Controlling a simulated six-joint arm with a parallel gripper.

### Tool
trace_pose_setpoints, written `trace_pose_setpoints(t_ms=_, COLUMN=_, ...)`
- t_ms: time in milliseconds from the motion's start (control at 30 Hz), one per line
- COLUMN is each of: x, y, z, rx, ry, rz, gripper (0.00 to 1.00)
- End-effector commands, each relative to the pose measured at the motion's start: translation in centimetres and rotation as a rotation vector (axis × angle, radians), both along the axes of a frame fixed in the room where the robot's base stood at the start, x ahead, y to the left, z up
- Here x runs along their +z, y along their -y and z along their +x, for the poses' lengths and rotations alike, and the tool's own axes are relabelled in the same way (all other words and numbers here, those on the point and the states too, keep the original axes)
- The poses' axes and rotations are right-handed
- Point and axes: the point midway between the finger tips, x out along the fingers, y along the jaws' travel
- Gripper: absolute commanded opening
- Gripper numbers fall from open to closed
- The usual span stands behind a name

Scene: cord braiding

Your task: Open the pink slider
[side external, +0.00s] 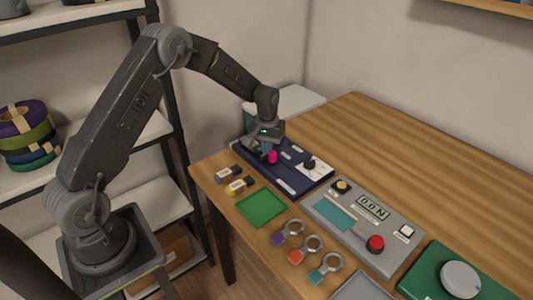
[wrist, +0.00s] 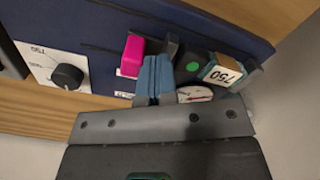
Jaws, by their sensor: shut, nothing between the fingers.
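The pink slider (wrist: 133,55) is a small pink block on the dark blue panel (side external: 310,183). It also shows in the side external view (side external: 272,157), just below my gripper (side external: 266,142). In the wrist view my gripper (wrist: 155,78) has its fingers together with nothing between them. The fingertips are beside the pink slider, to its right in that view. I cannot tell whether they touch it. A dark slot line runs along the panel to the left of the slider.
A black knob (wrist: 67,77) on a white plate is on the same panel. A green tray (side external: 261,207), several tagged rings and a grey console (side external: 350,235) stand nearby.

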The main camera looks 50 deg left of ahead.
Motion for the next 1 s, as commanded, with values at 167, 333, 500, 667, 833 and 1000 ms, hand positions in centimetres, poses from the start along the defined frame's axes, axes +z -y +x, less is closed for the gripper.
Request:
trace_pose_setpoints(t_ms=167, x=0.0, y=0.7, z=0.0, rx=-0.001, ry=0.0, rz=-0.001, gripper=0.0)
trace_pose_setpoints(t_ms=333, x=0.0, y=1.3, z=0.0, rx=-0.002, ry=0.0, rz=-0.001, gripper=0.0)
trace_pose_setpoints(t_ms=500, x=0.0, y=1.8, z=0.0, rx=-0.001, ry=0.0, rz=-0.001, gripper=0.0)
trace_pose_setpoints(t_ms=667, x=0.0, y=2.4, z=0.0, rx=-0.001, ry=0.0, rz=-0.001, gripper=0.0)
trace_pose_setpoints(t_ms=833, x=0.0, y=3.0, z=0.0, rx=-0.002, ry=-0.001, rz=0.0, gripper=0.0)
trace_pose_setpoints(t_ms=1000, x=0.0, y=3.5, z=0.0, rx=-0.001, ry=-0.001, rz=0.0, gripper=0.0)
